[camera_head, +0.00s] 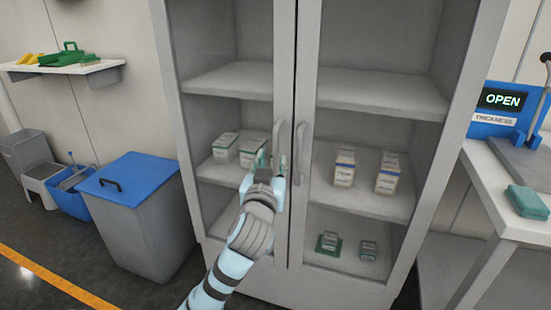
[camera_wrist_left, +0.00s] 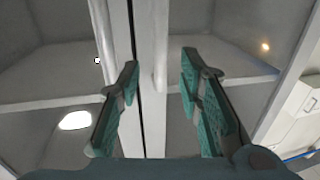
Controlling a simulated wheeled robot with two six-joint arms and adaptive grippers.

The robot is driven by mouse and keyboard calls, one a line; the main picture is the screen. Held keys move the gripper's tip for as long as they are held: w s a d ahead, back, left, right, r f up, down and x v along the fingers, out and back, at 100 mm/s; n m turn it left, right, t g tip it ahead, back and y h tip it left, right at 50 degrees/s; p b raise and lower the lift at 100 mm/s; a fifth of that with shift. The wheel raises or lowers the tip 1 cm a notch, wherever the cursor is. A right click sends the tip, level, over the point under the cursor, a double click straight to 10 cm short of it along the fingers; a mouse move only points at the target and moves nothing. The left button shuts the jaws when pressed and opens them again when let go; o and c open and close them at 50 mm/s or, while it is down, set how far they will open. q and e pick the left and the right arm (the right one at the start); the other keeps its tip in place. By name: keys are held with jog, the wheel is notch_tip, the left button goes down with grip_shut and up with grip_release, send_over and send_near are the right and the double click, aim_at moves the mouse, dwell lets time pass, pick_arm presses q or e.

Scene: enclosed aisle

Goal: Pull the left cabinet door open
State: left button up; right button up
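The grey cabinet (camera_head: 235,93) has two framed doors, both shut, with upright bar handles beside the centre seam. The left door's handle (camera_head: 277,138) is partly hidden behind my left gripper (camera_head: 272,162) in the head view. The right door's handle (camera_head: 300,150) is just to its right. In the left wrist view, my left gripper (camera_wrist_left: 160,72) is open, with green-padded fingers. There the left handle (camera_wrist_left: 103,38) is left of the fingers, and the right handle (camera_wrist_left: 160,48) shows between them. I see no clear contact. My right gripper is not in view.
Small boxes (camera_head: 344,167) stand on the shelves inside the cabinet. A grey bin with a blue lid (camera_head: 126,178) stands at its left. A bench (camera_head: 510,185) with a blue device (camera_head: 497,108) is at its right. Some floor (camera_head: 110,270) is clear at lower left.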

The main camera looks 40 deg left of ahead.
aim_at(275, 150)
pick_arm(q)
jog(key=b+x, duration=0.1)
jog(key=x, duration=0.6)
jog(key=shift+w+a, duration=0.15)
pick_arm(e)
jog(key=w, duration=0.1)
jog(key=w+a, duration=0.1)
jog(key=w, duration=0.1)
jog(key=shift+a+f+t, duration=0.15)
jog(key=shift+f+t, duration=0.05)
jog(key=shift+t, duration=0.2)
pick_arm(q)
jog(key=shift+c, duration=0.4)
grip_shut()
